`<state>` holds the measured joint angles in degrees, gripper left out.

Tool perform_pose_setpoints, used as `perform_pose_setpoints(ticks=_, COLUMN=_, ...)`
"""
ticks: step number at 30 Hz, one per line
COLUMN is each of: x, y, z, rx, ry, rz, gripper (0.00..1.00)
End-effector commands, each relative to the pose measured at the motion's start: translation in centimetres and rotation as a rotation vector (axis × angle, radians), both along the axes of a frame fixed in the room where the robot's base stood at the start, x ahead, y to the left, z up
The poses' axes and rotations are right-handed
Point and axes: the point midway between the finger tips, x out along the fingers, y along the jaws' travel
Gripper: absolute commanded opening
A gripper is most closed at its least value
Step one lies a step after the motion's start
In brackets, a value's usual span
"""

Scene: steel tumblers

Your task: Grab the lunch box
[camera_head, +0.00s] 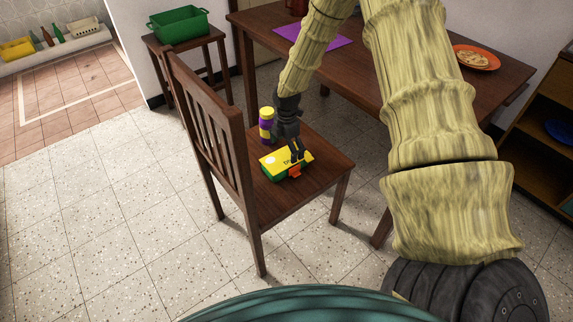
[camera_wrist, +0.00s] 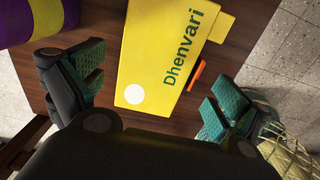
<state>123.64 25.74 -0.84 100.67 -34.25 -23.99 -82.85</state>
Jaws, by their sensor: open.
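The lunch box (camera_head: 284,164) is yellow on top with green sides and an orange clasp, and lies on the seat of a wooden chair. In the wrist view its yellow lid (camera_wrist: 165,50) carries the word "Dhenvari" and a white dot. My gripper (camera_head: 297,152) is just above the lunch box. In the wrist view my gripper (camera_wrist: 148,98) is open, with green-padded fingers spread on the left and right of the box's near end. I see no finger closed on it. The box's far end runs out of the wrist view.
A yellow and purple container (camera_head: 266,125) stands on the seat beside the box, close to my gripper. The chair's slatted back (camera_head: 207,125) rises on the left. A dark wooden table (camera_head: 350,65) stands behind. The tiled floor (camera_head: 90,220) at left is free.

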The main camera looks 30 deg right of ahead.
Motion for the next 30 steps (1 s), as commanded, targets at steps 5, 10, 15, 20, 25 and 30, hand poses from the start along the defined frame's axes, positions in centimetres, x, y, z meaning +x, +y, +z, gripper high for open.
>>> perform_pose_setpoints(ticks=5, x=-0.1, y=0.0, z=-1.4, rx=0.0, ry=0.001, rz=0.0, gripper=1.0)
perform_pose_setpoints(ticks=10, x=-0.2, y=0.0, z=-3.6, rx=0.0, ry=0.001, rz=-0.001, gripper=1.0)
perform_pose_setpoints(ticks=15, x=-0.1, y=0.0, z=-5.0, rx=0.0, ry=-0.002, rz=-0.001, gripper=1.0)
perform_pose_setpoints(ticks=20, x=-0.1, y=0.0, z=-5.0, rx=0.0, ry=-0.002, rz=-0.001, gripper=1.0)
perform_pose_setpoints(ticks=25, x=-0.1, y=0.0, z=-5.0, rx=-0.001, ry=-0.002, rz=-0.001, gripper=0.8)
perform_pose_setpoints(ticks=30, x=-0.1, y=0.0, z=-5.0, rx=-0.001, ry=-0.002, rz=-0.001, gripper=0.65)
